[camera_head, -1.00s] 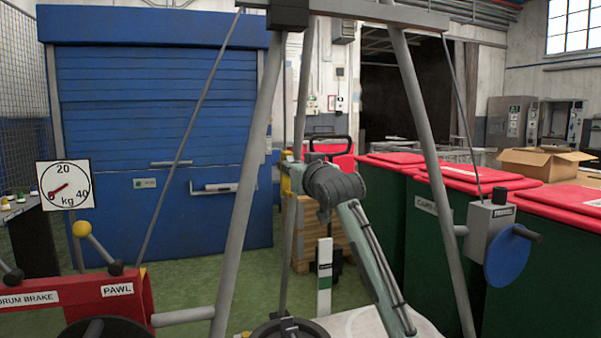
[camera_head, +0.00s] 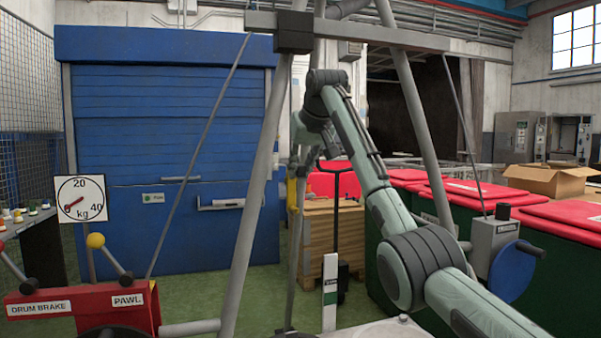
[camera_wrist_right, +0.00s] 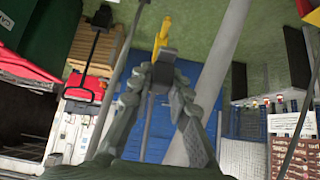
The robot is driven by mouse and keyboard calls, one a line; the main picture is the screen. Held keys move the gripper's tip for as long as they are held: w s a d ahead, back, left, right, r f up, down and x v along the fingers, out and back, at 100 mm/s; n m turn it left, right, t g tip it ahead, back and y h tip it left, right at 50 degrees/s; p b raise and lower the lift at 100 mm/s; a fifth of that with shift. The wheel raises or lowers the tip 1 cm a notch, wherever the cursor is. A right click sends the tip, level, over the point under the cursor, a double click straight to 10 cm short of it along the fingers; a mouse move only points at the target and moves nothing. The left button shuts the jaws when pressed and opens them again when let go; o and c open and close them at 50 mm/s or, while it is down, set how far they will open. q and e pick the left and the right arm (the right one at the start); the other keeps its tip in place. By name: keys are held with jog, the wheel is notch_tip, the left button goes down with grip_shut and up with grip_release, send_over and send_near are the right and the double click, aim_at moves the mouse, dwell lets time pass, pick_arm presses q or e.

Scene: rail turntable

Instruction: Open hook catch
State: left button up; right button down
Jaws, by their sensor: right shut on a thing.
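A yellow hook-like piece (camera_head: 292,192) hangs upright beside a grey frame leg in the head view. In the right wrist view my right gripper (camera_wrist_right: 161,76) is shut on a small dark grey part (camera_wrist_right: 163,57), which adjoins the yellow piece (camera_wrist_right: 163,30). I take the grey part to be the catch, but its shape and whether it stands open are too small to tell. My left gripper is not in view.
Grey frame legs (camera_head: 258,190) stand close to my right arm. A red drum brake and pawl unit (camera_head: 85,308) is at lower left, below a kg dial (camera_head: 82,199).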

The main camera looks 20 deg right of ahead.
jog(key=shift+w+r+g, duration=0.1)
jog(key=shift+r+g, duration=0.05)
jog(key=shift+g, duration=0.55)
jog(key=c, duration=1.4)
grip_release()
jog(key=shift+r, duration=0.15)
jog(key=v, duration=1.1)
jog(key=shift+s+r, duration=0.25)
jog(key=shift+s, duration=0.05)
jog(key=shift+a, duration=0.1)
jog(key=shift+f, duration=0.1)
